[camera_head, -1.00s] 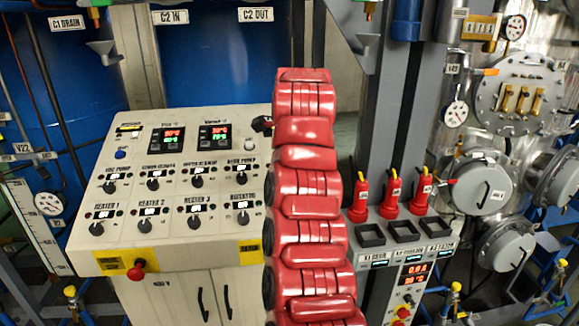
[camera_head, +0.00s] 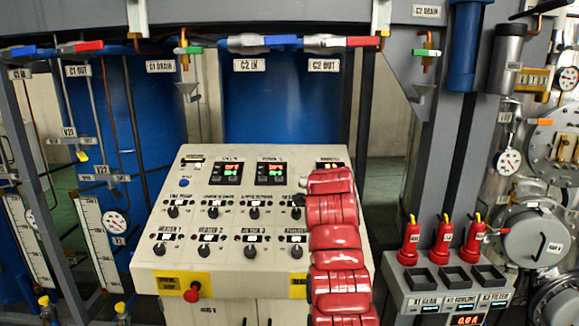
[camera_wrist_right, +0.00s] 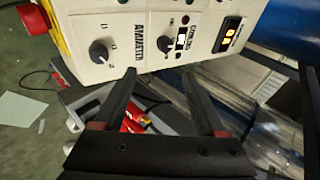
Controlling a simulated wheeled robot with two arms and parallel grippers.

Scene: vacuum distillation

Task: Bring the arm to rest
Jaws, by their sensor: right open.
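My red jointed arm rises from the bottom of the head view, in front of the right part of the cream control panel (camera_head: 235,262). Its gripper cannot be made out clearly there; only a small dark part shows beside the arm's upper end. In the right wrist view my right gripper (camera_wrist_right: 157,76) is open, with two dark fingers apart and nothing held between them. Its fingers point toward a cream panel face with a knob (camera_wrist_right: 98,52) and an "AMMETER" label (camera_wrist_right: 120,88). Whether the fingertips touch the panel cannot be told. My left gripper is not in view.
A red emergency button (camera_head: 193,292) sticks out at the panel's front. Several red, yellow-tipped handles stand on a grey stand (camera_head: 450,290) to the right. Blue tanks (camera_head: 282,100) stand behind, with coloured valve levers (camera_head: 262,40) above. Steel vessels (camera_head: 537,237) fill the right side.

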